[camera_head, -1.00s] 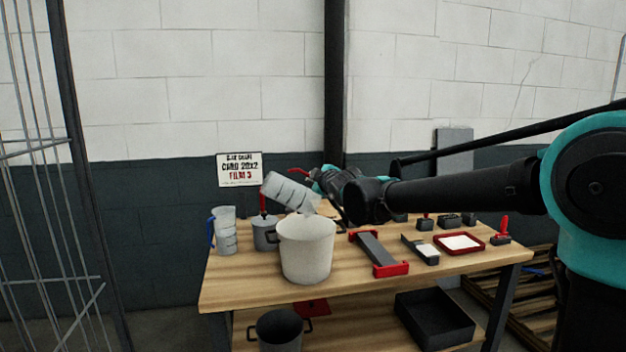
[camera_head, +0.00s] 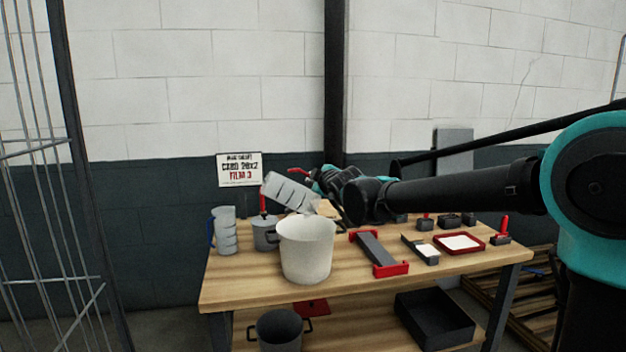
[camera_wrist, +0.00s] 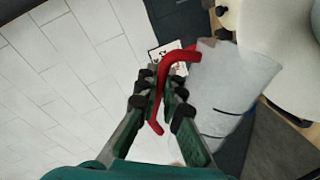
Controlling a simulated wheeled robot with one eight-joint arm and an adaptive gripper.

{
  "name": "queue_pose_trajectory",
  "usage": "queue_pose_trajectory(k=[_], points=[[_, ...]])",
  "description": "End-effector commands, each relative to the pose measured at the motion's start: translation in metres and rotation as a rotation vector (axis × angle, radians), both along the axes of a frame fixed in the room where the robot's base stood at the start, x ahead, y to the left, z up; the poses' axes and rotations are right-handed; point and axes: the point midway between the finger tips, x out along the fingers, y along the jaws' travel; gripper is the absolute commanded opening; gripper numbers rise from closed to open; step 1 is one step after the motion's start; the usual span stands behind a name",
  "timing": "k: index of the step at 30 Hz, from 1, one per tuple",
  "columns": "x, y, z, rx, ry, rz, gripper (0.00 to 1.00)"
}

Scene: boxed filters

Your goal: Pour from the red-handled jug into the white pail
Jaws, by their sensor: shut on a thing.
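In the wrist view the jug (camera_wrist: 232,85) has a red handle (camera_wrist: 166,85), and my gripper (camera_wrist: 165,100) is shut on that handle. In the head view my gripper (camera_head: 322,182) is partly hidden behind the jug and my arm. The white pail stands upright on the bench and also shows in the wrist view (camera_wrist: 285,60). I cannot tell whether anything is flowing.
A blue-handled jug (camera_head: 225,232) and a grey pot (camera_head: 264,234) stand left of the pail on the wooden bench (camera_head: 350,288). A red-ended grey holder (camera_head: 378,252) and a red tray (camera_head: 460,243) lie to the right. A black bin (camera_head: 435,320) sits on the shelf below.

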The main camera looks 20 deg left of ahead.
Motion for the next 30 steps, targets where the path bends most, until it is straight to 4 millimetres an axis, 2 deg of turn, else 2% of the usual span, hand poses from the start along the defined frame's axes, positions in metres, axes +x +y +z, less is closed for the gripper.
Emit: queue_pose_trajectory(k=[15, 30], points=[[-0.001, 0.001, 0.000, -0.005, -0.003, 0.000, 0.00], [-0.013, 0.021, 0.002, -0.149, -0.091, 0.002, 0.00]])
